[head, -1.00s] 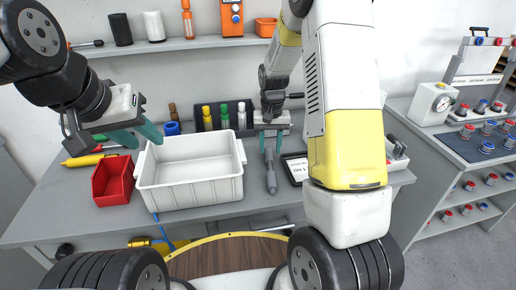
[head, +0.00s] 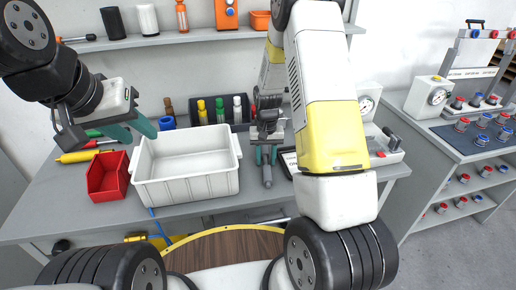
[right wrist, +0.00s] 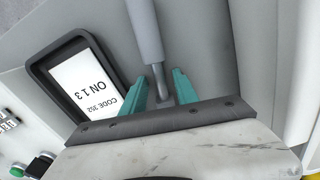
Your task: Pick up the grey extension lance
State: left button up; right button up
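The grey extension lance (head: 267,176) lies on the grey workbench, just right of the white bin, in the head view. In the right wrist view the lance (right wrist: 147,30) runs from the top edge down to a thinner end between the fingers. My right gripper (head: 266,155) is low over the far end of the lance. In the right wrist view its teal fingers (right wrist: 160,88) stand open on both sides of the thin end, with gaps visible. My left gripper (head: 135,128) is open and empty above the bench, left of the bin.
The white bin (head: 187,188) and a red bin (head: 108,180) stand left of the lance. A display tablet (right wrist: 82,82) lies close beside the right gripper. Several coloured bottles (head: 220,110) stand in a rack behind. A shelf (head: 200,40) runs above the bench.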

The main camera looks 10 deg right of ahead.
grip_shut()
dwell(1.2)
